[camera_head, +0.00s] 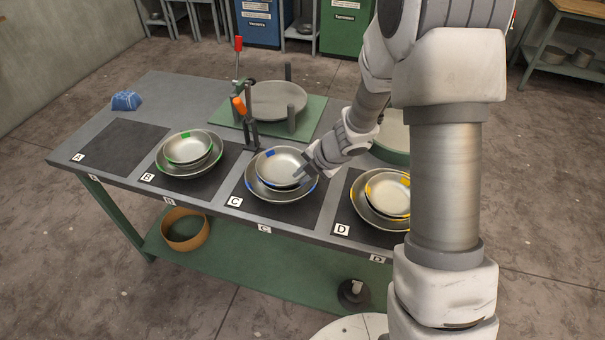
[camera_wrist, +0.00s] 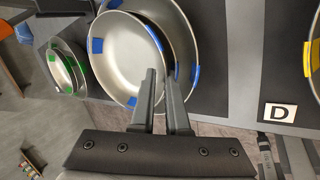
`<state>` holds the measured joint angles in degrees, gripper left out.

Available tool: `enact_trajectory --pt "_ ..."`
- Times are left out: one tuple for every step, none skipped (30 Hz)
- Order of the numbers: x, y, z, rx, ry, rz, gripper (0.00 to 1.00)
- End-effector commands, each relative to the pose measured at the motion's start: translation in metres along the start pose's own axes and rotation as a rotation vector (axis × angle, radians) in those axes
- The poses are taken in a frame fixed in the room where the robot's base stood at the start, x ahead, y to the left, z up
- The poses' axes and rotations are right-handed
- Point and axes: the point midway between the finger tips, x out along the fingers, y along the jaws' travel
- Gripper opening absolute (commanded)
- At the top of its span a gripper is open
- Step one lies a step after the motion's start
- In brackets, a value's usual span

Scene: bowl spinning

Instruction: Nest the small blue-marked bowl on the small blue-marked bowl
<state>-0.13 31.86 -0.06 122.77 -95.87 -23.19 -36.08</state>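A small steel bowl with blue marks (camera_head: 281,165) sits inside a larger blue-marked bowl (camera_head: 283,195) on mat C. In the wrist view the small bowl (camera_wrist: 122,62) fills the upper left, and the larger bowl (camera_wrist: 207,45) shows behind its right side. I see only these two blue-marked bowls. My gripper (camera_head: 304,172) is at the right side of the small bowl. In the wrist view my fingers (camera_wrist: 160,76) stand either side of the small bowl's rim, with a narrow gap between them. Contact with the rim is hard to tell.
Green-marked nested bowls (camera_head: 188,150) stand on mat B, and yellow-marked ones (camera_head: 386,192) on mat D. Mat A (camera_head: 118,146) is empty. A blue block (camera_head: 126,100) lies back left.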

Motion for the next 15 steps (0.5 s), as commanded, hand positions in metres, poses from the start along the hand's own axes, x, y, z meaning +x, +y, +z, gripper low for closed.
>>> enact_trajectory --pt "-0.002 -0.001 0.0 0.001 0.0 -0.002 0.16" --pt "-0.003 -0.001 0.0 0.001 0.0 -0.002 0.16" --pt "-0.004 -0.001 0.0 0.001 0.0 -0.002 0.16" --pt "-0.005 -0.001 0.0 0.001 0.0 -0.002 0.16" --pt "-0.007 -0.001 0.0 0.001 0.0 -0.002 0.16" --pt "-0.009 -0.001 0.0 0.001 0.0 -0.002 0.16" --pt "-0.01 -0.001 0.0 0.002 0.0 -0.002 0.16" --pt "-0.011 -0.001 0.0 0.002 0.0 -0.002 0.16" --pt "-0.013 0.0 0.0 0.002 0.0 -0.002 0.16" --pt "-0.014 0.0 0.0 0.002 0.0 -0.001 0.16" --pt "-0.015 0.0 0.0 0.002 0.0 -0.001 0.16" --pt "-0.017 0.0 0.0 0.002 0.0 -0.001 0.16" --pt "-0.018 0.0 0.0 0.002 0.0 -0.001 0.16" --pt "-0.019 0.0 0.0 0.002 0.0 -0.001 0.16" --pt "-0.021 0.0 0.0 0.001 0.0 -0.001 0.16"
